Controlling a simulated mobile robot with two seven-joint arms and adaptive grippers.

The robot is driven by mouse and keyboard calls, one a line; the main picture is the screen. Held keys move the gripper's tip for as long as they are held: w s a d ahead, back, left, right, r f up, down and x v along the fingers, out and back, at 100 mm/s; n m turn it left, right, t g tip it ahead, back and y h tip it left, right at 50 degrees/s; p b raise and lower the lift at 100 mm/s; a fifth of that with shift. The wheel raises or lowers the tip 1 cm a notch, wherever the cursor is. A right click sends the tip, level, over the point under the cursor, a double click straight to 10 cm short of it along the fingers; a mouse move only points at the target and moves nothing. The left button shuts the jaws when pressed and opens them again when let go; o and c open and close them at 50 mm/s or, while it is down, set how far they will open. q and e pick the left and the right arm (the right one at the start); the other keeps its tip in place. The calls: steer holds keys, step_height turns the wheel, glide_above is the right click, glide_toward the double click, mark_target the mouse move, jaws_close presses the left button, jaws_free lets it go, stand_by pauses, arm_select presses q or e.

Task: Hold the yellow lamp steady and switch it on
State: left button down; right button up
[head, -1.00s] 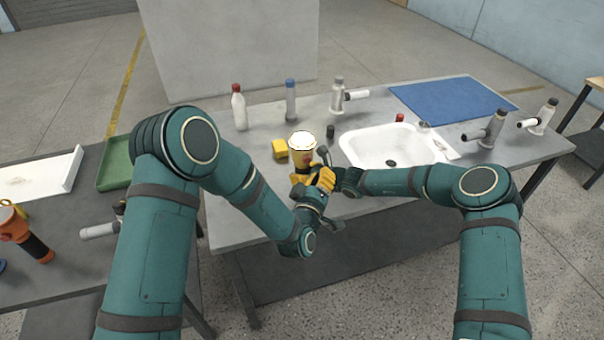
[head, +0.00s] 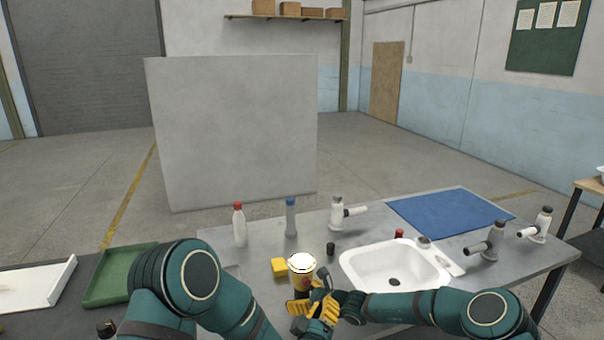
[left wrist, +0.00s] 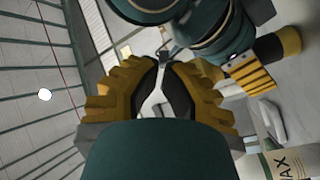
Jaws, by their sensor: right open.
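The yellow lamp (head: 302,272) stands upright near the front edge of the grey table in the head view, with a pale round top and a reddish mark on its side. Its lower part is hidden behind my grippers. My left gripper (head: 318,308) is just in front of the lamp. In the left wrist view its yellow ribbed fingers (left wrist: 160,75) show a narrow pale gap between them; I cannot tell whether they touch anything. My right gripper (head: 333,297) comes in from the right, close beside the left gripper and the lamp, and is open. The lamp's switch cannot be made out.
A yellow block (head: 279,267) and a small black cylinder (head: 331,249) stand near the lamp. A white basin (head: 352,272) is to the right. A red-capped bottle (head: 239,226) and a blue-capped bottle (head: 291,220) stand behind. A blue mat (head: 450,210) lies at the back right.

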steer(key=v, duration=1.1)
steer(key=s+a+f+n+g+h, duration=0.2)
steer(key=s+f+n+g, duration=0.45)
steer(key=s, duration=0.55)
arm_select(q)
steer(key=s+a+f+m+g+y, duration=0.1)
steer(key=s+a+f+g, duration=0.3)
steer(key=f, duration=0.3)
steer(key=s+a+f+m+g+y, duration=0.1)
steer(key=s+a+f+m+g, duration=0.1)
steer(key=s+a+f+g, duration=0.6)
steer(key=s, duration=0.5)
steer(key=s+a+f+m+g, duration=0.1)
steer(key=s+a+f+g, duration=0.2)
steer(key=s, duration=0.4)
steer(key=shift+s+a+f+g, duration=0.35)
steer(key=shift+f+g, duration=0.1)
steer(key=shift+g, duration=0.15)
arm_select(e)
steer(key=s+d+f+n+h, duration=0.2)
steer(key=s+f+n, duration=0.1)
steer(key=s+n, duration=0.5)
steer(key=s+d+f+n+h, duration=0.2)
steer(key=s+f+n+h, duration=0.1)
steer(key=s+n, duration=0.6)
steer(key=shift+s+f, duration=0.3)
steer(key=shift+s, duration=0.8)
